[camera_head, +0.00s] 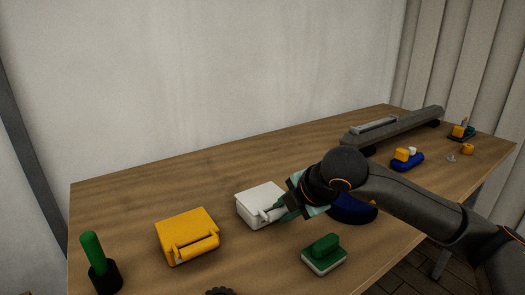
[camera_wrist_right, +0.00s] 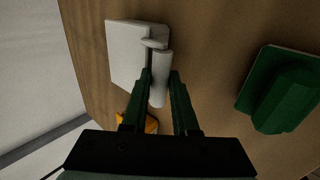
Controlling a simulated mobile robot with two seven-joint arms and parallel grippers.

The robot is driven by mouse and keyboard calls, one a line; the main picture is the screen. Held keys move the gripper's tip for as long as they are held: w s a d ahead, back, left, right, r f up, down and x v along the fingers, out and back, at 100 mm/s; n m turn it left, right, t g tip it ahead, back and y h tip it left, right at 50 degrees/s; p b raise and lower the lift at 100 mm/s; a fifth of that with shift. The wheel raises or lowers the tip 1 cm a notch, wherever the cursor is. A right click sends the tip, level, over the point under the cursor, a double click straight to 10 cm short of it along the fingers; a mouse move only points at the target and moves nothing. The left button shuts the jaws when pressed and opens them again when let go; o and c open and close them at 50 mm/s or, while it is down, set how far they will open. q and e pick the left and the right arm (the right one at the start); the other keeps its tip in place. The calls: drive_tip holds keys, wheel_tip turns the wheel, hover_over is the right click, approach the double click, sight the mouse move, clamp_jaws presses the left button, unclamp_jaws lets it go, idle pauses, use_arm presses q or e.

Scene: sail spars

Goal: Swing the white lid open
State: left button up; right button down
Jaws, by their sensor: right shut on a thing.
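The white box with its white lid (camera_head: 258,198) stands on the wooden table, left of my right gripper (camera_head: 285,208). The lid looks closed. In the right wrist view the white box (camera_wrist_right: 130,50) is at the top left, with a white rounded bar (camera_wrist_right: 160,80) along its near side. The green fingers of my right gripper (camera_wrist_right: 164,88) sit on either side of this bar and are shut on it. The head view partly hides the contact behind the fingers and wrist. My left gripper is not in view.
A yellow box (camera_head: 187,233) stands left of the white one. A green-topped block (camera_head: 324,254) lies in front, and a blue round thing (camera_head: 352,209) is partly behind my arm. A green-handled piece (camera_head: 98,258) stands at the left. A long grey beam (camera_head: 395,130) lies at the back right.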

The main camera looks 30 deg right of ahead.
drive_tip(key=r+p, duration=0.2)
drive_tip(key=r, duration=0.1)
drive_tip(key=shift+w, duration=0.3)
drive_tip(key=shift+r, duration=0.15)
drive_tip(key=shift+w+r+p, duration=0.3)
drive_tip(key=shift+r+p, duration=0.25)
drive_tip(key=shift+w+r+p, duration=0.25)
drive_tip(key=shift+r+p, duration=0.25)
drive_tip(key=shift+p, duration=0.05)
drive_tip(key=shift+w+r, duration=0.15)
drive_tip(key=shift+w, duration=0.05)
